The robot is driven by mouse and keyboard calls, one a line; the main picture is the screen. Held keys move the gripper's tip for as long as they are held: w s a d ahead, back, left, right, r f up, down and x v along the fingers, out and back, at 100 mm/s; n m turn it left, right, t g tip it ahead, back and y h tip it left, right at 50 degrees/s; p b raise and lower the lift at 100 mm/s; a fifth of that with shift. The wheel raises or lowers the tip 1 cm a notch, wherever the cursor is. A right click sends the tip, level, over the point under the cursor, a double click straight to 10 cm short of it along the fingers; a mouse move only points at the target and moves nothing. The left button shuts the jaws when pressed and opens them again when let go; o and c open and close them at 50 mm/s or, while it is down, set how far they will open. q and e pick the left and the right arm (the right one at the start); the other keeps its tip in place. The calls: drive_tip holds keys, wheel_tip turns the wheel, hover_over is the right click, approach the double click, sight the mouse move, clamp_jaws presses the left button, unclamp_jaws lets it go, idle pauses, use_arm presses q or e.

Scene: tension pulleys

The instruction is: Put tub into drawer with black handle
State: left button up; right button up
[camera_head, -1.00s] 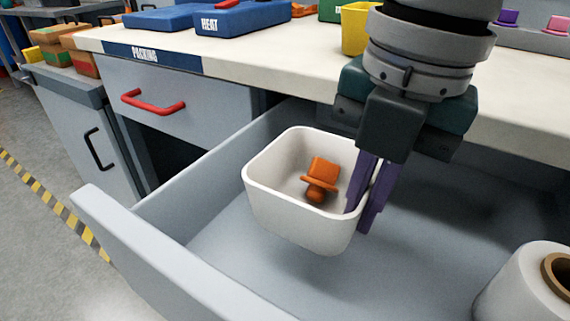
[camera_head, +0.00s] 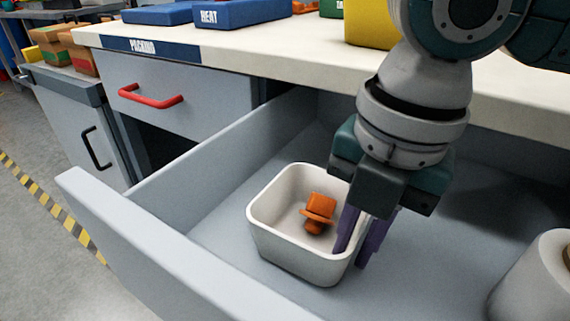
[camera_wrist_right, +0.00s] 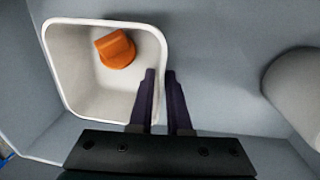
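The white tub (camera_head: 300,262) is low inside the open grey drawer (camera_head: 225,225), at or just above its floor; I cannot tell if it touches. An orange part (camera_head: 318,212) lies in the tub. My right gripper (camera_head: 355,248) is shut on the tub's right wall, one purple finger inside and one outside. The right wrist view shows the tub (camera_wrist_right: 75,75), the orange part (camera_wrist_right: 115,48) and the fingers (camera_wrist_right: 161,75) astride the wall. The open drawer's handle is hidden behind its front panel. My left gripper is not in view.
A shut drawer with a red handle (camera_head: 150,98) and a cabinet door with a black handle (camera_head: 95,148) are at the left. The worktop (camera_head: 290,47) overhangs the back.

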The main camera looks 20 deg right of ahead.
drive_tip(key=shift+o, duration=1.3)
drive_tip(key=shift+r, duration=0.1)
wheel_tip(320, 180, up, 12)
drive_tip(key=p, duration=0.5)
drive_tip(key=shift+s+d, duration=0.35)
drive_tip(key=shift+s, duration=0.05)
